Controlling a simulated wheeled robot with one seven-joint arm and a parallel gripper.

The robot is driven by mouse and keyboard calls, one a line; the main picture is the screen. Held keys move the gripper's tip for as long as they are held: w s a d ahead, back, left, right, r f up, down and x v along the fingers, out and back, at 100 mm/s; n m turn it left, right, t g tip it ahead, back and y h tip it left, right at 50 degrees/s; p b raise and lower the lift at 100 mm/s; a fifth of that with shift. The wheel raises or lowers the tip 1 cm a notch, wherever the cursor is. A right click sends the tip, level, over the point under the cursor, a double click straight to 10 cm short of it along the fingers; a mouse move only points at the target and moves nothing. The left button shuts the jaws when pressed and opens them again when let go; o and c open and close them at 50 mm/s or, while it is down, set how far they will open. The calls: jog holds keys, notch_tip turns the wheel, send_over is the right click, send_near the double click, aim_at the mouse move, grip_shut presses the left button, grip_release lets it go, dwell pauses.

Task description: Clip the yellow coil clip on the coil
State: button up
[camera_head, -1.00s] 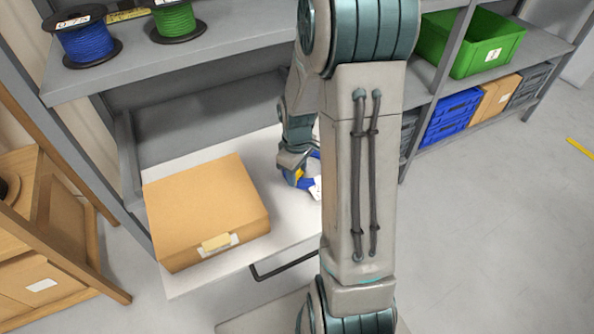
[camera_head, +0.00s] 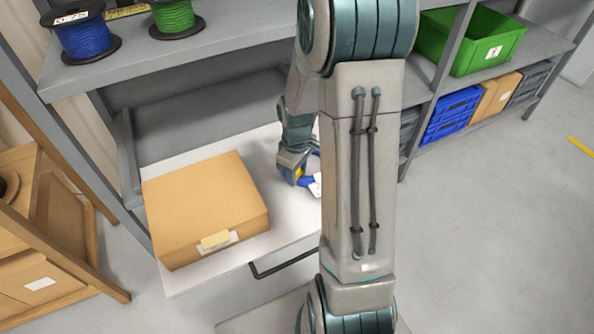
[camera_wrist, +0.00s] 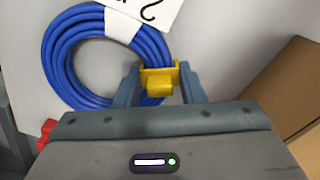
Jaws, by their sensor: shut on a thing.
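The blue coil (camera_wrist: 57,62) lies on the white surface at the upper left of the wrist view, with a white tag (camera_wrist: 143,10) across its top. In the head view, part of the coil (camera_head: 308,181) shows beside my arm. My gripper (camera_wrist: 159,76) is shut on the yellow coil clip (camera_wrist: 158,78), one finger on each side. The clip is at the coil's right lower edge and overlaps the cable in this view. I cannot tell whether it is snapped around the strands. In the head view, my gripper (camera_head: 292,168) is partly hidden.
A cardboard box (camera_head: 205,208) stands left of my gripper on the white pull-out shelf (camera_head: 184,285); its side (camera_wrist: 283,90) shows at the right in the wrist view. Blue (camera_head: 88,38) and green (camera_head: 175,18) cable reels stand on the grey shelf above.

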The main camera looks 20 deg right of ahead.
jog(key=shift+s+f, duration=0.15)
jog(key=shift+f, duration=0.15)
jog(key=shift+c, duration=0.4)
jog(key=o, duration=1.4)
jog(key=shift+r, duration=0.15)
jog(key=shift+r+p, duration=2.9)
jog(key=shift+r, duration=0.55)
jog(key=shift+r, duration=0.15)
jog(key=s+a+r+m+t+p, duration=0.1)
jog(key=s+a+r+m+p, duration=0.1)
jog(key=r, duration=0.8)
jog(key=s+a+r+m+t+p, duration=0.1)
jog(key=s+a+r+m+p, duration=0.1)
jog(key=s+a+r+p, duration=0.2)
jog(key=s+a+r+m+p, duration=0.2)
jog(key=s+r+p, duration=0.5)
jog(key=r, duration=0.9)
jog(key=shift+s+a+r+m+t+p, duration=0.3)
jog(key=shift+s+a+t+p, duration=0.05)
jog(key=shift+s+a+t, duration=0.1)
